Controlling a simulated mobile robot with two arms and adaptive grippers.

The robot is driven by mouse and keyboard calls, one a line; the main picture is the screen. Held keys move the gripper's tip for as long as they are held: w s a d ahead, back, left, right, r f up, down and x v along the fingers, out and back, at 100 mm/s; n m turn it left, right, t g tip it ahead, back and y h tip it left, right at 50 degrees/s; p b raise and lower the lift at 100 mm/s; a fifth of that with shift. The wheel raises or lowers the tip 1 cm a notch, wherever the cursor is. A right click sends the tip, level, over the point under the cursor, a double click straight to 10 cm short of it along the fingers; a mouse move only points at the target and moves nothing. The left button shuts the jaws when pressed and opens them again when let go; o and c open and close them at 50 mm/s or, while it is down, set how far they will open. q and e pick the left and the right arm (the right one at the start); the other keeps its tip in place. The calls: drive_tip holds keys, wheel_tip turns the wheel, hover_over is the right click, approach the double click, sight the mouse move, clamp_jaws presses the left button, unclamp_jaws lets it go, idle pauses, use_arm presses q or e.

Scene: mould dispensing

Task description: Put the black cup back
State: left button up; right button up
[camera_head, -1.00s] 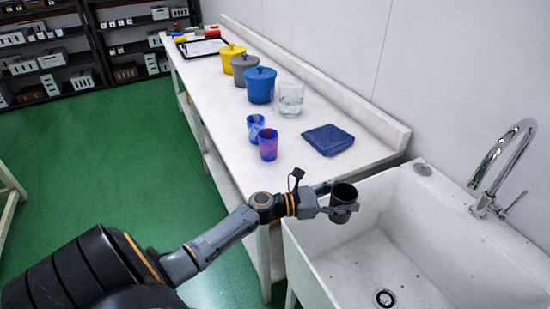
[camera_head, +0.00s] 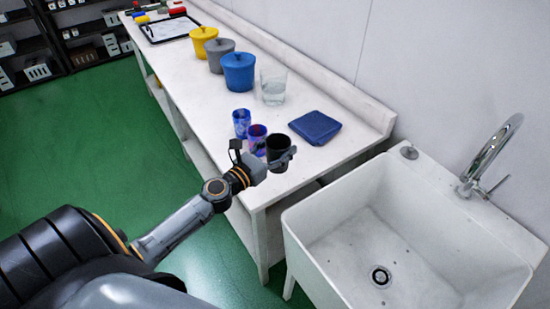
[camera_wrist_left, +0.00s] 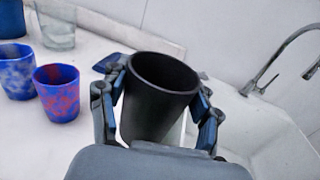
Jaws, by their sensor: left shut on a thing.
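The black cup (camera_head: 279,152) is held upright in my left gripper (camera_head: 284,160), near the front end of the white table (camera_head: 262,192). In the left wrist view, the two fingers (camera_wrist_left: 156,108) are closed around the sides of the black cup (camera_wrist_left: 158,98), and its inside looks dark and empty. In the head view it is beside the red-and-blue cup (camera_head: 257,140); I cannot tell whether its base touches the table. The blue-and-white patterned cup (camera_head: 241,123) stands behind the red-and-blue one. My right gripper is not in view.
A folded blue cloth (camera_head: 315,127) lies right of the cups. A white sink (camera_head: 400,235) with a chrome faucet (camera_head: 486,160) is at the right.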

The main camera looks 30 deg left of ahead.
sight(276, 147)
use_arm(q)
drive_tip(key=w+a+f+b, duration=0.1)
drive_tip(key=f, duration=0.1)
drive_tip(key=w+a+f+b, duration=0.1)
drive_tip(key=w+f, duration=0.1)
drive_tip(key=w+a+f+b, duration=0.1)
drive_tip(key=w+a+f, duration=0.1)
drive_tip(key=shift+w+a+f, duration=0.1)
drive_tip(key=shift+f, duration=0.15)
drive_tip(key=shift+w+a+f+b, duration=0.15)
drive_tip(key=shift+f+b, duration=0.15)
drive_tip(key=shift+f, duration=1.4)
drive_tip(key=shift+f, duration=0.2)
drive_tip(key=o, duration=1)
drive_tip(key=shift+o, duration=0.2)
drive_tip(key=shift+r, duration=0.15)
